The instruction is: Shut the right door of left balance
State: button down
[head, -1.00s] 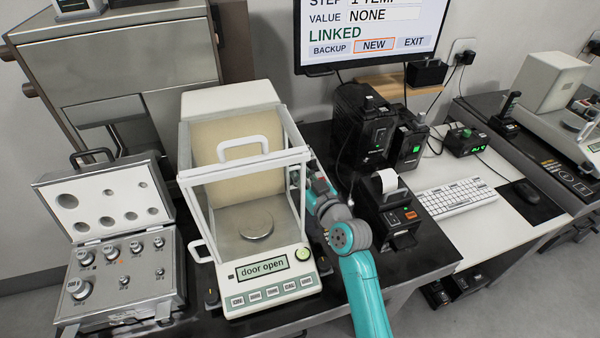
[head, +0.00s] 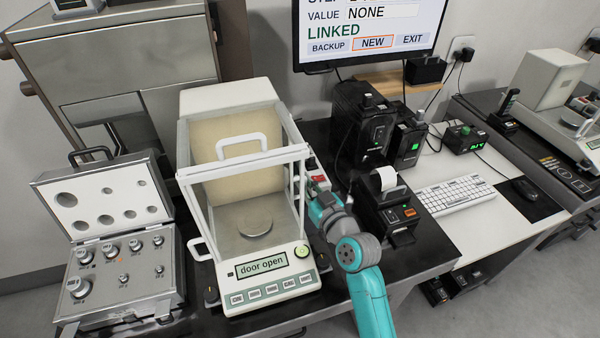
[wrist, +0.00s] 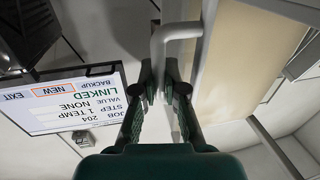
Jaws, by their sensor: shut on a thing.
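The left balance (head: 262,268) is a white draft shield with clear panes, a round pan (head: 254,222) and a display reading "door open". My gripper (head: 316,180) is at its right side, partly hidden by the arm links. In the wrist view my gripper (wrist: 165,88) is shut on the white right door handle (wrist: 172,32), whose bar runs between the fingertips. The right door's pane is clear and hard to make out, so I cannot tell how far it stands open. Other white handles show on the top (head: 242,142) and left side (head: 199,250).
An open weight case (head: 165,255) stands left of the balance. A printer (head: 388,205) and black boxes (head: 362,130) stand to the right, close to my arm. A monitor (head: 370,32) hangs behind.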

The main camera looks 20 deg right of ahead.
jog(key=s, duration=0.3)
jog(key=shift+s, duration=0.1)
jog(key=c, duration=1.5)
grip_release()
jog(key=shift+s, duration=0.1)
jog(key=s+d, duration=0.2)
jog(key=s, duration=0.9)
jog(key=shift+s+d, duration=0.2)
jog(key=shift+s, duration=0.1)
